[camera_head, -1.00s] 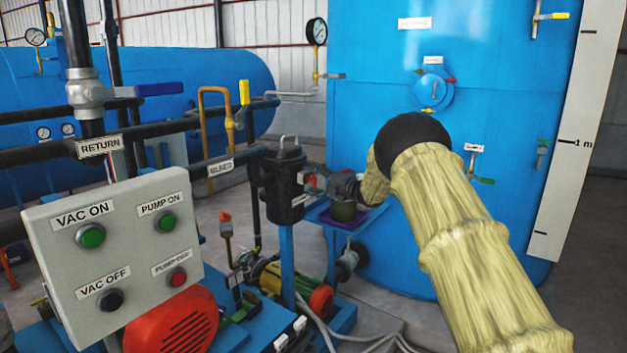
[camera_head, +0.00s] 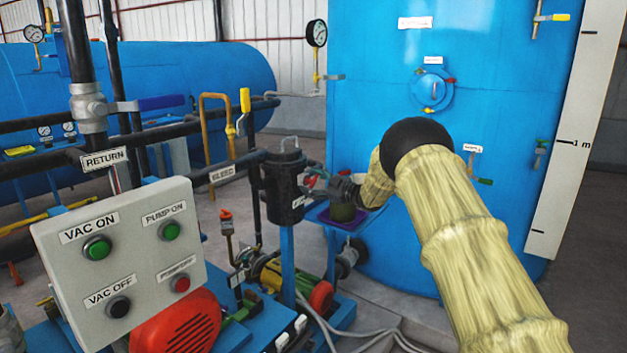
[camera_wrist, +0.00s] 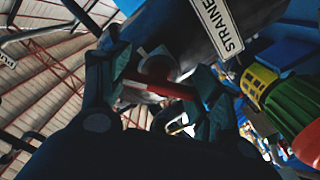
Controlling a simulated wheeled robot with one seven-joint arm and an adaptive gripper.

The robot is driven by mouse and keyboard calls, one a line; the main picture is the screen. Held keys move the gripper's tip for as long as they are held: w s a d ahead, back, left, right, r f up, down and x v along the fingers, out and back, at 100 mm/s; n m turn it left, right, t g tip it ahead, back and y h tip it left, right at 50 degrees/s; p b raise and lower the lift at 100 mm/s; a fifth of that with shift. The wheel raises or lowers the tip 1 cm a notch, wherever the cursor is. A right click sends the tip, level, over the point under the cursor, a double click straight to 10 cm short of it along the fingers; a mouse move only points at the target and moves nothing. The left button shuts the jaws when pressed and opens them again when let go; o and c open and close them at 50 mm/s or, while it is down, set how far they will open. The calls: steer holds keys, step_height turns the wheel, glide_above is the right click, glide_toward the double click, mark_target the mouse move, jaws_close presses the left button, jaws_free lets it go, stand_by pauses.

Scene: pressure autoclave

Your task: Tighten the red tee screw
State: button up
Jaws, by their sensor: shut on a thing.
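The red tee screw (camera_wrist: 172,90) shows in the wrist view as a short red bar between my fingers, below the black strainer body. My gripper (camera_wrist: 160,84) is shut on it, with one dark finger on each side. In the head view my gripper (camera_head: 322,184) reaches left to the side of the black strainer (camera_head: 284,186). A small bit of the red screw (camera_head: 309,182) shows there, at the fingertips. My fingers hide most of the screw in the head view, so its exact angle is unclear.
A grey button panel (camera_head: 122,260) stands front left. The large blue tank (camera_head: 380,90) stands close behind my arm. A pump with a yellow and green motor (camera_head: 280,272) sits below.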

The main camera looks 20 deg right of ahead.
steer(key=m+p, duration=0.1)
steer(key=m, duration=0.1)
steer(key=m+p, duration=0.1)
steer(key=m, duration=0.1)
steer(key=shift+d+r, duration=0.15)
steer(key=shift+r, duration=0.05)
steer(key=shift+f+m+p, duration=0.15)
steer(key=shift+m+p, duration=0.3)
steer(key=shift+m, duration=1.05)
steer(key=o, duration=1)
steer(key=shift+f, duration=0.1)
steer(key=v, duration=1.1)
steer(key=shift+s+d, duration=0.25)
steer(key=shift+s, duration=0.1)
